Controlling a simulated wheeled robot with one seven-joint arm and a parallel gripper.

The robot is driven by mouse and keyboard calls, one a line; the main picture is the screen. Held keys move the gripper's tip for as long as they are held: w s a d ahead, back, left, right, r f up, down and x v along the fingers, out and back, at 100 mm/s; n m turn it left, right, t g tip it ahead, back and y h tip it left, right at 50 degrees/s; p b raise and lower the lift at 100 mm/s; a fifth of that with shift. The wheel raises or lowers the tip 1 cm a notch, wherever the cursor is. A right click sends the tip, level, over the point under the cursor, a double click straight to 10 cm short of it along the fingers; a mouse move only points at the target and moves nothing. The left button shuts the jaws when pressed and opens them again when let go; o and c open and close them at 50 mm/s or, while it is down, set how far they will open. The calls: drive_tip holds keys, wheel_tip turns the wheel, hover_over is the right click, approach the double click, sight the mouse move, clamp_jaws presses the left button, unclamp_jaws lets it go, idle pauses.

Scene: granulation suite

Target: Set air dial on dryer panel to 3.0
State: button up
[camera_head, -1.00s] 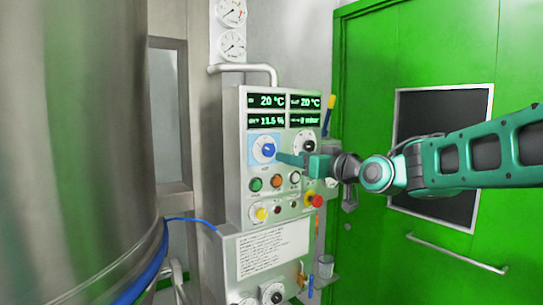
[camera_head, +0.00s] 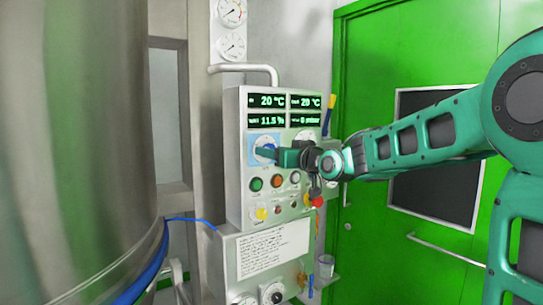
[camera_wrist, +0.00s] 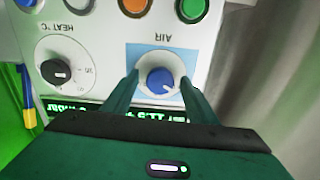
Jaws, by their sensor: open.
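The dryer panel (camera_head: 237,195) is a pale upright box with displays, dials and buttons. Its air dial (camera_wrist: 160,80) is a blue knob with a white pointer mark on a light blue square labelled AIR. The wrist view shows it upside down. In the head view the air dial (camera_head: 264,150) is partly hidden by my gripper. My gripper (camera_head: 270,153) is at the panel face, its fingers open on either side of the blue knob. In the wrist view the gripper (camera_wrist: 157,88) has a finger left and right of the knob, with small gaps; depth and contact are unclear.
A black heat dial (camera_wrist: 60,73) sits beside the air dial. Green, orange and white buttons (camera_head: 277,181) and a red emergency knob (camera_head: 316,201) lie below. A large steel vessel (camera_head: 75,130) stands left, a green door (camera_head: 440,50) right.

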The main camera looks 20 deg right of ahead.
drive_tip(key=shift+c, duration=0.7)
drive_tip(key=c, duration=0.9)
drive_tip(key=shift+c, duration=0.2)
drive_tip(key=m, duration=2.4)
drive_tip(key=shift+d+f, duration=0.25)
drive_tip(key=shift+f, duration=0.05)
